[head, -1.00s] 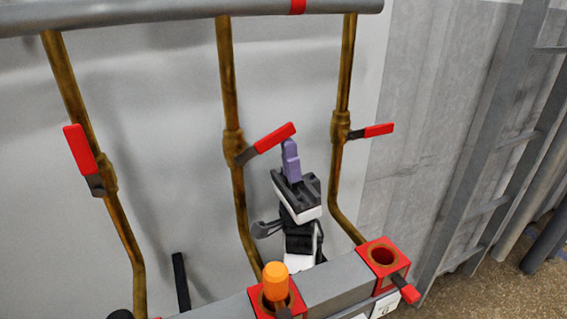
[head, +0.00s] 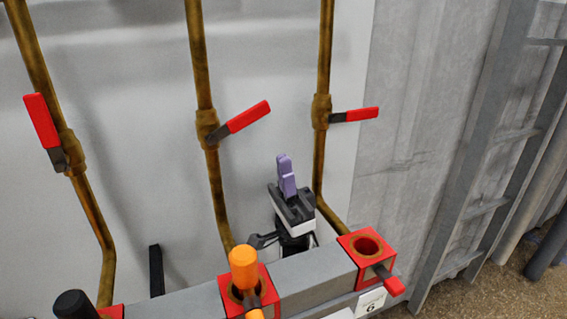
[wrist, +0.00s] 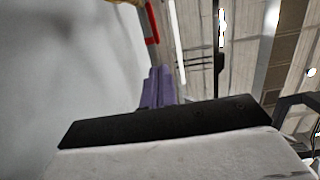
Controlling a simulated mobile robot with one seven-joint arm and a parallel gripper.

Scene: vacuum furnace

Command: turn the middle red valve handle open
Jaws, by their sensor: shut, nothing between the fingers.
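The middle red valve handle (head: 248,117) sits on the middle brass pipe (head: 201,75). It slants up to the right from the valve body, partway between upright and level. My gripper (head: 284,160) is below and to the right of that handle, apart from it, with its purple fingers pointing up and shut on nothing. In the wrist view the purple fingers (wrist: 155,88) also show, with a red bar (wrist: 152,23) beyond them near the top; I cannot tell which red part it is.
The left red handle (head: 41,121) stands nearly upright, and the right red handle (head: 354,114) is nearly level. Below is a grey beam (head: 310,281) with red square sockets (head: 358,263) and an orange knob (head: 243,267). A grey ladder-like frame (head: 475,160) stands at the right.

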